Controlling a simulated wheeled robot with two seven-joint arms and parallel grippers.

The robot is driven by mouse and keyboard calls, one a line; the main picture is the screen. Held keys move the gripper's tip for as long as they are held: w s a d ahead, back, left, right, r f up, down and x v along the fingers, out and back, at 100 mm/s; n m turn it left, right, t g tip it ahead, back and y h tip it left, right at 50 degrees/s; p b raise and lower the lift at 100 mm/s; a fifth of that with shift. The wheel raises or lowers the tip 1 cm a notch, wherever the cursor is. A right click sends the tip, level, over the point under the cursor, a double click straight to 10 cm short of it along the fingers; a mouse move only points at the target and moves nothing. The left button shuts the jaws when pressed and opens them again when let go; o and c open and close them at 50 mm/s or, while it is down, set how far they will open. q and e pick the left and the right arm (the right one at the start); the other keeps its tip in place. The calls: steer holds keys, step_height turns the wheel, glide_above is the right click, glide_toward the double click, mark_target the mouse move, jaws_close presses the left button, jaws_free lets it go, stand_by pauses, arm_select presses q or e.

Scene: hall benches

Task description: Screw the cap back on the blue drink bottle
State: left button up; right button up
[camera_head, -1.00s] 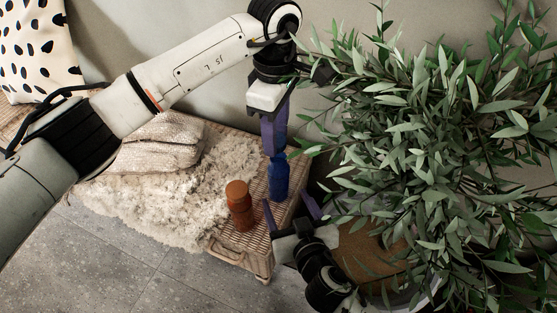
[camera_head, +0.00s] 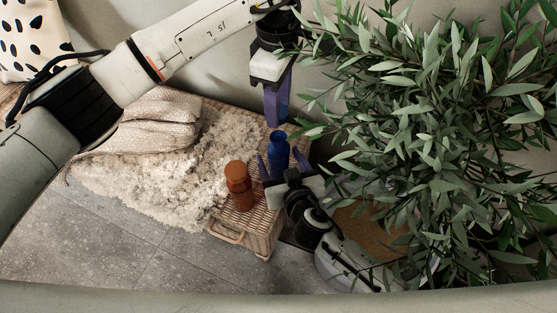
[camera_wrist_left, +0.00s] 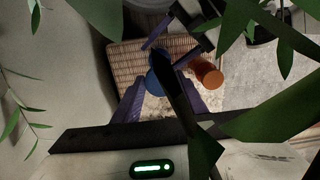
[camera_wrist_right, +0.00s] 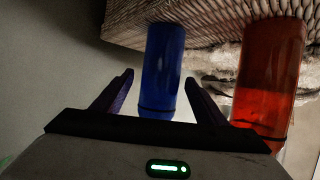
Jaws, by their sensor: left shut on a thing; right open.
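The blue drink bottle (camera_head: 278,150) stands upright near the right end of the wicker bench; it also shows in the right wrist view (camera_wrist_right: 160,70). My left gripper (camera_head: 276,122) points down just above the bottle's top. It is shut on the cap, a blue patch between its fingers that is mostly hidden; whether cap and bottle touch is unclear. In the left wrist view leaves cover part of this spot. My right gripper (camera_wrist_right: 160,100) is open, low at the bottle's near side, one finger to each side of the bottle.
An orange bottle (camera_head: 238,187) stands left of the blue one on the wicker bench (camera_head: 245,228). A shaggy throw (camera_head: 170,180) and folded blankets (camera_head: 150,120) lie further left. A large leafy plant (camera_head: 440,130) crowds the right side, its leaves close to my left gripper.

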steer(key=shift+x, duration=2.55)
steer(key=c, duration=1.6)
arm_select(q)
glide_above(280, 138)
steer(key=shift+f, duration=2.5)
